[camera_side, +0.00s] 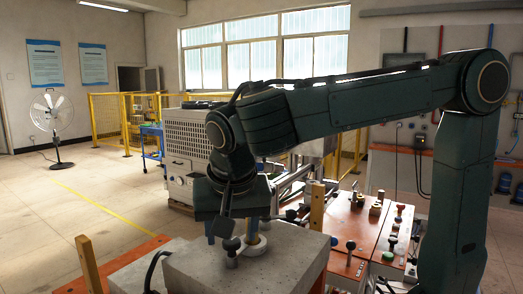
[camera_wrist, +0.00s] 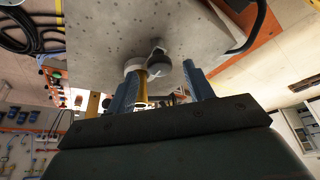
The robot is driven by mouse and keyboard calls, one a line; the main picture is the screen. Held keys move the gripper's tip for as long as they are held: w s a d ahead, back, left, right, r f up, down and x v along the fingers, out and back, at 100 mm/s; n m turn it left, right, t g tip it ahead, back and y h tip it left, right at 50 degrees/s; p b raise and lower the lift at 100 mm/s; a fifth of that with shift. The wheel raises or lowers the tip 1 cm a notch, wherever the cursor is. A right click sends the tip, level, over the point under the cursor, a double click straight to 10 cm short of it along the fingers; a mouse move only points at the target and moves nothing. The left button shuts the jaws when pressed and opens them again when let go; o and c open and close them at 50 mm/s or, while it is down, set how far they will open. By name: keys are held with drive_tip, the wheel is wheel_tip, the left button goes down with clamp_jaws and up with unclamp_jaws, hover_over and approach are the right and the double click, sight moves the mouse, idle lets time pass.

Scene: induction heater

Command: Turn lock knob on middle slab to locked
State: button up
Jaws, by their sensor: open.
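The grey concrete slab (camera_side: 190,270) lies in the lower middle of the side view and fills the upper part of the wrist view (camera_wrist: 190,25). A dark grey lock knob (camera_side: 231,250) stands on its top; in the wrist view the knob (camera_wrist: 160,68) shows as a round head with a lighter stem. A yellow post on a pale round base (camera_side: 255,246) is beside it, also seen in the wrist view (camera_wrist: 141,92). My gripper (camera_side: 231,238) is open, pointing down, its blue fingers on either side of the knob. Contact cannot be told.
Wooden posts (camera_side: 89,265) and (camera_side: 317,207) stand near the slab. A black cable (camera_side: 153,272) curves over its front left. An orange bench with several knobs and buttons (camera_side: 350,243) is at right. A white cabinet (camera_side: 187,150) stands behind. Open floor lies to the left.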

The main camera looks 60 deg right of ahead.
drive_tip(key=v, duration=0.6)
idle(0.3)
drive_tip(key=shift+r, duration=0.1)
drive_tip(key=shift+d, duration=0.15)
drive_tip(key=s+d+f+n, duration=0.1)
drive_tip(key=s+d+n, duration=0.1)
drive_tip(key=d, duration=0.2)
drive_tip(key=s+d+f+n+t+y, duration=0.1)
drive_tip(key=s+d+f+n, duration=0.1)
drive_tip(key=d, duration=0.3)
drive_tip(key=s+d+f+n, duration=0.1)
drive_tip(key=s+d+n, duration=0.1)
drive_tip(key=d, duration=0.3)
drive_tip(key=shift+s+f+t+y, duration=0.25)
drive_tip(key=shift+s+t+y, duration=0.15)
drive_tip(key=shift+s, duration=0.15)
drive_tip(key=s+a+f+n+y, duration=0.1)
drive_tip(key=s+f+n, duration=0.2)
drive_tip(key=s+f, duration=0.2)
drive_tip(key=shift+s+a+t+y, duration=0.2)
drive_tip(key=shift+s+t+y, duration=0.1)
drive_tip(key=shift+s, duration=0.25)
